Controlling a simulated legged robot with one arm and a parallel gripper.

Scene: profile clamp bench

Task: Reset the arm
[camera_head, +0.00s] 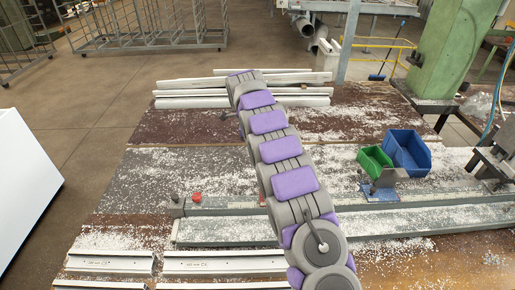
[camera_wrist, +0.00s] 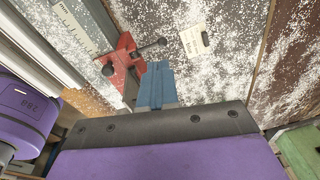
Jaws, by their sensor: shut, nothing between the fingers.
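My gripper (camera_wrist: 156,84) shows in the wrist view as two blue-grey fingers pressed together, empty. In the head view my purple and grey arm stretches out over the bench (camera_head: 215,165), and its far end hides the fingers. A red clamp (camera_wrist: 121,62) with a dark screw handle is just left of the fingertips in the wrist view. I cannot tell whether the fingers touch it.
White profiles (camera_head: 190,102) lie at the bench's far end. A green bin (camera_head: 374,160) and a blue bin (camera_head: 408,153) stand right of my arm. White shavings cover much of the bench. A green machine column (camera_head: 455,45) rises at the back right.

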